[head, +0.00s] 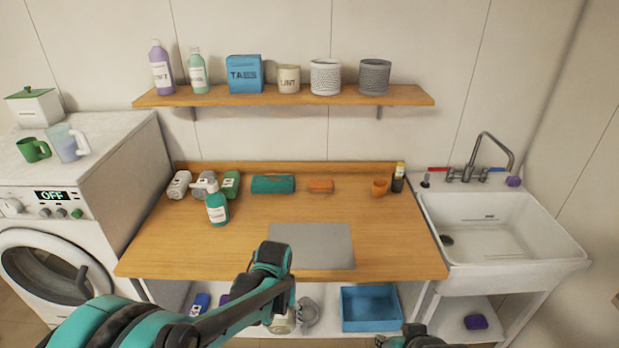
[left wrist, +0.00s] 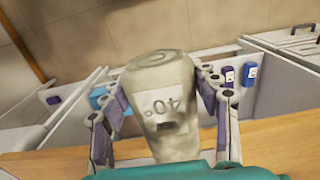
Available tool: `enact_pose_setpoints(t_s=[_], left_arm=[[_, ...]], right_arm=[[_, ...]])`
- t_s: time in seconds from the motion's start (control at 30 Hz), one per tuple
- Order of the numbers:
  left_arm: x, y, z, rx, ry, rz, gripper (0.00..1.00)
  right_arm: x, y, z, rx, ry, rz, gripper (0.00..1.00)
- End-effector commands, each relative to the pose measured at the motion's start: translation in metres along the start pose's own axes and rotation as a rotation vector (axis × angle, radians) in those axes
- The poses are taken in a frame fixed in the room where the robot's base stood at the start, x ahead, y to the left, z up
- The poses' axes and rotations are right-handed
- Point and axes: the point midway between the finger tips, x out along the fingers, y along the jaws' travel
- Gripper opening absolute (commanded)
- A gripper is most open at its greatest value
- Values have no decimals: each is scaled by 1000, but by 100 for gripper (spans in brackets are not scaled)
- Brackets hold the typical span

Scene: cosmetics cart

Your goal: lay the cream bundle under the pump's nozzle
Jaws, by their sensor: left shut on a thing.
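The cream bundle (left wrist: 165,110), marked with "40°", fills the middle of the left wrist view. My left gripper (left wrist: 166,78) is shut on it, one finger on each side. In the head view my left wrist is over the front of the counter, and a cream shape (head: 283,322) shows below my forearm, with most of the gripper hidden. The teal pump bottle (head: 217,206) stands upright on the counter's left part, apart from my gripper; its nozzle is too small to make out clearly. My right gripper (head: 410,339) is barely in view at the bottom edge.
A pale bundle (head: 180,184), a grey one (head: 204,181) and a green one (head: 231,184) lie behind the pump bottle. A teal roll (head: 272,184) and an orange block (head: 320,186) lie farther right. A grey mat (head: 315,245) lies at the counter's front; wood around it is clear.

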Motion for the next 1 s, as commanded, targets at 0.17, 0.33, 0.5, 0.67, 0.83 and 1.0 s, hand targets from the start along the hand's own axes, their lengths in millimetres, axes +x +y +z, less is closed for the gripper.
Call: enact_pose_setpoints(t_s=[0.17, 0.33, 0.5, 0.67, 0.83, 1.0], left_arm=[[40, -71, 2, -8, 0, 0, 21], [52, -99, 6, -2, 0, 0, 21], [53, -104, 7, 1, 0, 0, 21], [52, -103, 7, 1, 0, 0, 21], [52, -103, 7, 1, 0, 0, 21], [52, -103, 7, 1, 0, 0, 21]], right_arm=[[19, 0, 14, 0, 0, 0, 40], [24, 0, 17, 0, 0, 0, 40], [23, 0, 17, 0, 0, 0, 40], [23, 0, 16, 0, 0, 0, 40], [23, 0, 17, 0, 0, 0, 40], [23, 0, 17, 0, 0, 0, 34]])
